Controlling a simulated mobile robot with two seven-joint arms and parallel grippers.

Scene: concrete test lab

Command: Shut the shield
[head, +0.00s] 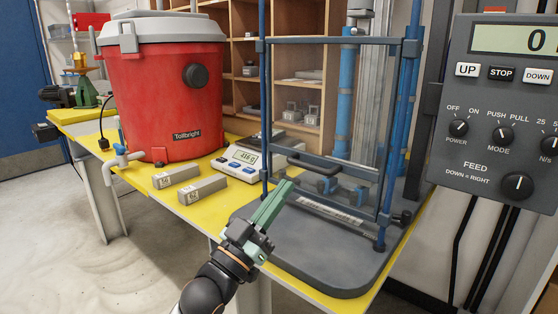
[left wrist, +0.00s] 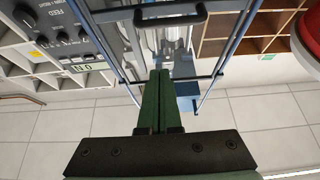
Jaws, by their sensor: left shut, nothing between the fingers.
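The shield (head: 335,41) is a tall frame of dark and blue-grey bars around a see-through middle. It stands upright at the front of the test machine, on the dark grey base plate (head: 335,277). I cannot tell for sure how far it stands open. Its bars also show in the left wrist view, with a dark handle (left wrist: 170,20) near the top. My left gripper (head: 286,186) has green fingers, shut and empty. They point at the lower left of the frame; I cannot tell whether they touch it. The fingers show in the left wrist view (left wrist: 160,75). My right gripper is not in view.
A red drum (head: 160,100) with a grey lid, a scale (head: 240,162) and two grey blocks (head: 204,191) stand on the yellow bench (head: 150,190) to the left. A control panel (head: 505,110) hangs at the right. Wooden shelves stand behind. Floor at the front left is clear.

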